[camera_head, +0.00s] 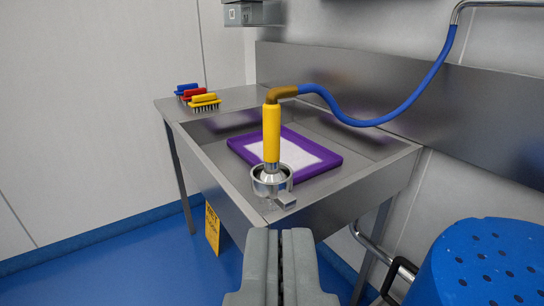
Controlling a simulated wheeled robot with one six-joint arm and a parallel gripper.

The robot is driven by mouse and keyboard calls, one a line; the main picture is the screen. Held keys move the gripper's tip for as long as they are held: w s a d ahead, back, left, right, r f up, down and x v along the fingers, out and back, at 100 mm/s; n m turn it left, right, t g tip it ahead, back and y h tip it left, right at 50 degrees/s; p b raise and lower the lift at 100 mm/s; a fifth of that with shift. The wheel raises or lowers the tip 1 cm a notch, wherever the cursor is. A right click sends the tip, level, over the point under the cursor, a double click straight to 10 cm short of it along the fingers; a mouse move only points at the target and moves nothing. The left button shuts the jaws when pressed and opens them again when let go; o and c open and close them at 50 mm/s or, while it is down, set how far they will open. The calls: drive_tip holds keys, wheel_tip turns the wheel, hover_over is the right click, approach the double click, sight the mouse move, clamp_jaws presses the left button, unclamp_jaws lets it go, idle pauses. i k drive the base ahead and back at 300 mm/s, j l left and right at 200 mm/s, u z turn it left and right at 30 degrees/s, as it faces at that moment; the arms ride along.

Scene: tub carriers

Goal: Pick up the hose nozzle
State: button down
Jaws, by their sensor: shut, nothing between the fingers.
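The hose nozzle (271,135) has a yellow grip and a silver lower end. It stands upright in a round metal holder (260,188) at the near rim of a steel sink. A brass elbow at its top joins a blue hose (385,118) that sags and rises to a pipe at upper right. My gripper (280,236) is at the bottom centre, shut and empty. In the picture it lies below the nozzle and its holder, apart from both. The nozzle's tip is partly hidden inside the holder.
A purple tray (326,158) with a white inside lies in the sink (213,178). Several coloured brushes (205,100) sit on the left ledge. A blue perforated round object (490,268) stands at lower right. A yellow sign (212,228) hangs below the sink. The left floor is clear.

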sight(271, 172)
drive_tip(key=z, duration=0.4)
drive_tip(key=i+j+z, duration=0.15)
drive_tip(key=j+z, duration=1.05)
drive_tip(key=j, duration=0.8)
drive_tip(key=k+j+z, duration=0.1)
drive_tip(key=j, duration=0.5)
drive_tip(key=j+z, duration=0.1)
drive_tip(key=j, duration=0.5)
drive_tip(key=k+j, duration=0.1)
drive_tip(key=j, duration=0.5)
